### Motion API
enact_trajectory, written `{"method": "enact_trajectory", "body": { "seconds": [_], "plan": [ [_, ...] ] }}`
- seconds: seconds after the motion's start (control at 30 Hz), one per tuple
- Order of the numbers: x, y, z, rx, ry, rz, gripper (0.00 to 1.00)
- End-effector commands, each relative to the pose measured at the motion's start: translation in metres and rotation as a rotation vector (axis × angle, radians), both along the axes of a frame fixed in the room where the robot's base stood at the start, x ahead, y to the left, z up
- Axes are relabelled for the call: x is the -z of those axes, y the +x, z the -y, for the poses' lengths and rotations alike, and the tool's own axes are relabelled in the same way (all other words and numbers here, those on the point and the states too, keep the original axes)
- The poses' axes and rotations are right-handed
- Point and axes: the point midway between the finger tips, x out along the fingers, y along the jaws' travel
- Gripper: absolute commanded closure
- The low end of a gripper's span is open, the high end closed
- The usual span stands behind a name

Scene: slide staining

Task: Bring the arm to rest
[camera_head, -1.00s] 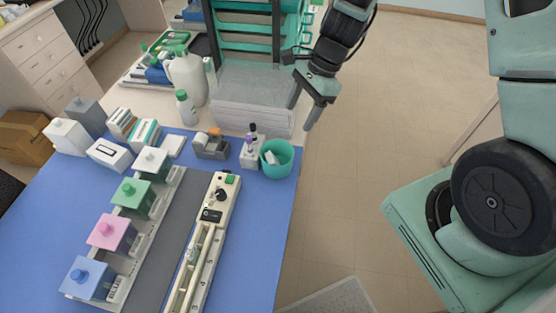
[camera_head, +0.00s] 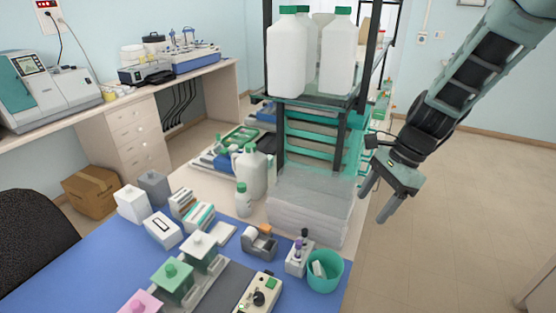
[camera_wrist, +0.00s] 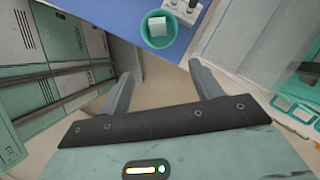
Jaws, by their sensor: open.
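My gripper (camera_head: 377,202) hangs in the air at the right in the head view, past the right side of the table and over the floor. Its fingers point downward. In the wrist view my gripper (camera_wrist: 163,78) shows two fingers spread wide apart with nothing between them. It is open and empty. The teal cup (camera_head: 325,272) on the table's right edge is the nearest small item; it also shows in the wrist view (camera_wrist: 144,32), beyond the fingertips and apart from them.
A stack of clear trays (camera_head: 308,205) and a shelf rack with white jugs (camera_head: 287,55) stand left of my gripper. The blue mat (camera_head: 60,262) holds staining jars, a tape dispenser (camera_head: 259,243) and a tube block (camera_head: 299,257). The floor at the right (camera_head: 445,230) is clear.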

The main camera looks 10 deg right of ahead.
Motion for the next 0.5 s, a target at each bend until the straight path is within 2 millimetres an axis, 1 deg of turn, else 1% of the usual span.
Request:
{"method": "enact_trajectory", "body": {
  "seconds": [0.07, 0.17, 0.27, 0.3, 0.33, 0.37, 0.4, 0.5],
  "plan": [
    [0.0, -0.005, -0.01, -0.059, -0.003, 0.016, 0.35],
    [-0.002, -0.024, -0.037, -0.26, -0.013, 0.068, 0.35],
    [-0.004, -0.059, -0.075, -0.603, -0.032, 0.155, 0.35],
    [-0.005, -0.077, -0.09, -0.767, -0.042, 0.198, 0.35],
    [-0.005, -0.091, -0.101, -0.897, -0.052, 0.231, 0.35],
    [-0.004, -0.106, -0.109, -1.025, -0.06, 0.264, 0.35],
    [-0.003, -0.124, -0.119, -1.191, -0.072, 0.303, 0.35],
    [0.0, -0.165, -0.133, -1.566, -0.102, 0.389, 0.35]
  ]
}}
